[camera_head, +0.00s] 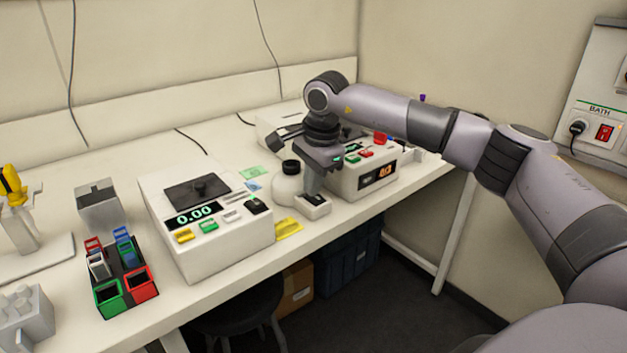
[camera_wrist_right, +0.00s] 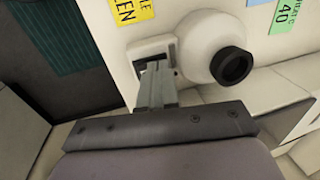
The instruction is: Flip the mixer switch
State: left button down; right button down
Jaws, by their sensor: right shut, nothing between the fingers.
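The mixer switch (camera_head: 313,208) is a small white box with a dark rocker, near the front edge of the bench between two white instruments. It also shows in the right wrist view (camera_wrist_right: 168,44), partly covered by my fingers. My right gripper (camera_head: 313,193) is shut and empty, pointing down with its fingertips right over the rocker. In the right wrist view the fingertips (camera_wrist_right: 156,68) overlap the dark rocker area; I cannot tell whether they touch it. The rocker's position is largely hidden. My left gripper is not in view.
A device reading 0.00 (camera_head: 210,235) is to the left, another instrument (camera_head: 362,180) to the right. A yellow label (camera_head: 289,228) lies in front. A wall panel marked BATH (camera_head: 602,105) has a red switch.

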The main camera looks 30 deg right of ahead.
aim_at(318, 201)
jog(key=shift+w+f, duration=0.1)
jog(key=shift+f, duration=0.35)
jog(key=shift+s, duration=0.2)
jog(key=shift+s+f, duration=0.1)
jog(key=shift+s, duration=0.55)
jog(key=r+p, duration=0.1)
jog(key=r, duration=0.1)
jog(key=r+p, duration=0.1)
jog(key=r, duration=0.1)
jog(key=r+p, duration=0.1)
jog(key=shift+s+r+p, duration=0.3)
jog(key=shift+r+p, duration=0.1)
notch_tip(318, 201, up, 9)
jog(key=s+b, duration=0.1)
jog(key=shift+s, duration=0.35)
jog(key=shift+f, duration=0.1)
